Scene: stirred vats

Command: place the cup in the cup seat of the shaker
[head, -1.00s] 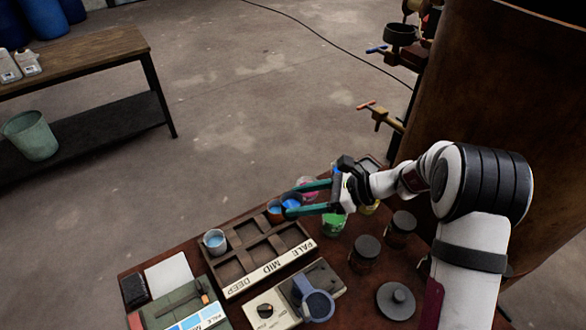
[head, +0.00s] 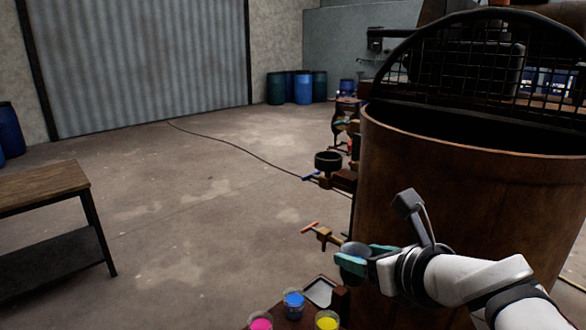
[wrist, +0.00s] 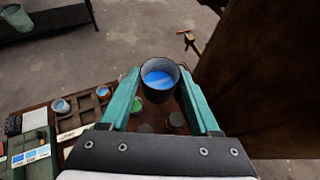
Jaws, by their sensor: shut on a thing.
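My gripper (head: 368,262) is shut on a dark-walled cup (wrist: 158,92) and holds it in the air, near the side of the big vat in the head view. In the wrist view the cup sits between the two green fingers (wrist: 160,100), roughly upright, with blue liquid inside. In the head view the cup (head: 353,256) is partly covered by a finger. I cannot make out the shaker or its cup seat in either current view.
The rusty vat (head: 440,190) stands at right, with a brass valve (head: 323,235) on its side. Pink (head: 261,321), blue (head: 293,302) and yellow (head: 327,320) pots stand on the bench below. The wrist view shows a compartment tray (wrist: 90,108) at left.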

